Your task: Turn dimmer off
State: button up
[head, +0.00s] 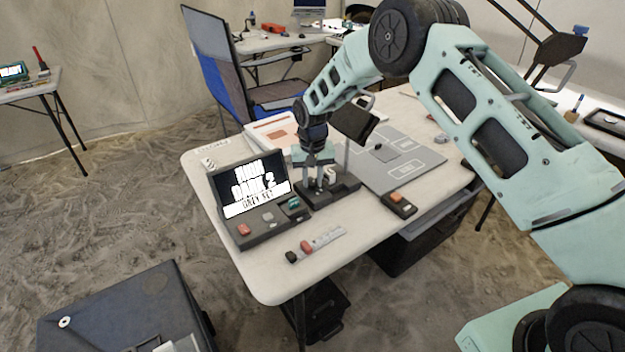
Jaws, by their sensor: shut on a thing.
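My gripper (319,182) points down over the table. Its fingers are shut on a small part of a low dark device (345,187), just right of the screen console. The fingers hide most of that part, so I cannot tell its shape or setting. The device has a small pale piece beside the fingers and a thin upright post behind them. I cannot tell for certain that this device is the dimmer. A dark console (262,232) with a lit, tilted screen (252,187) stands to its left, with a red and a green button piece on its front.
A small dark box with an orange top (399,203) lies to the right. A grey marked board (400,160) lies behind it. A blue chair (232,85) stands behind the white table (270,280).

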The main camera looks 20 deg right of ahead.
aim_at(313, 182)
jog(key=n, duration=1.2)
jog(key=shift+n, duration=0.4)
dwell(0.3)
jog(key=o, duration=1)
notch_tip(313, 182, up, 18)
jog(key=b, duration=0.1)
jog(key=shift+f+b, duration=0.25)
jog(key=shift+b, duration=0.15)
